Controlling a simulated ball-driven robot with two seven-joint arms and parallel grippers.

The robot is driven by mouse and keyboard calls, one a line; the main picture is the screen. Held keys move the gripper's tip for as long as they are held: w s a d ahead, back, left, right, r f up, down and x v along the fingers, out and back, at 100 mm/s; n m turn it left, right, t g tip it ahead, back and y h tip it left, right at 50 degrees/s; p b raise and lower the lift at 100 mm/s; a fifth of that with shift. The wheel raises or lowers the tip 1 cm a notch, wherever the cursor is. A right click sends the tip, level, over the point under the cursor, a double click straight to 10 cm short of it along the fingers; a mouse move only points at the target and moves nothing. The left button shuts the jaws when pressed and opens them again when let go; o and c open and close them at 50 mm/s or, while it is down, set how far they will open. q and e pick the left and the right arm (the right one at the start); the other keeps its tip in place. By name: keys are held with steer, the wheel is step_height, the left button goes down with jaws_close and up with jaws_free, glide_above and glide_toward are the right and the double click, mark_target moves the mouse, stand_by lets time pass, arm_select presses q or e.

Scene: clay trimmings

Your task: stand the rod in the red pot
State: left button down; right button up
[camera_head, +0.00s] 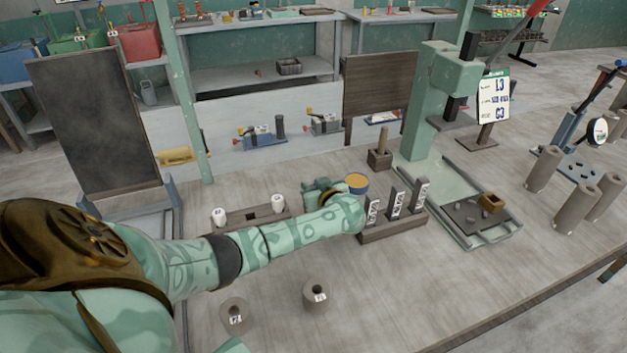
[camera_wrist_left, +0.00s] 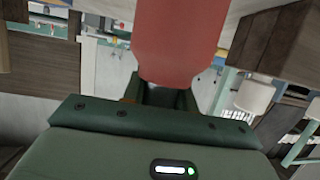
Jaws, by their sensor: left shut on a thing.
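My left gripper (camera_head: 322,188) is past the middle of the bench in the head view, partly hidden by my own forearm and wrist. In the left wrist view its jaws (camera_wrist_left: 165,95) are shut on a smooth red thing (camera_wrist_left: 180,40). Only part of that red thing shows, so I cannot tell whether it is the pot or a rod. It is hidden in the head view. A tan rod (camera_head: 383,139) stands upright in a brown block (camera_head: 380,159) to the right of the gripper. My right gripper is out of view.
A rack with upright labelled slabs (camera_head: 396,204) stands right of my left wrist. A wooden holder with white cups (camera_head: 249,213) is left of the gripper. Grey cylinders (camera_head: 316,295) stand nearer. A green press (camera_head: 432,110) and tall grey cylinders (camera_head: 543,170) are right.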

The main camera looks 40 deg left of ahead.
arm_select(q)
steer(key=shift+s+d+f, duration=0.1)
steer(key=shift+s+f, duration=0.05)
steer(key=shift+f, duration=0.15)
steer(key=c, duration=1.1)
jaws_free()
steer(key=shift+c, duration=0.2)
steer(key=shift+o, duration=0.6)
steer(key=shift+d+r+p, duration=0.3)
steer(key=shift+d, duration=0.05)
steer(key=p+v, duration=0.5)
steer(key=v, duration=1)
steer(key=shift+s+d+p, duration=0.2)
steer(key=shift+p, duration=0.2)
steer(key=shift+f, duration=0.1)
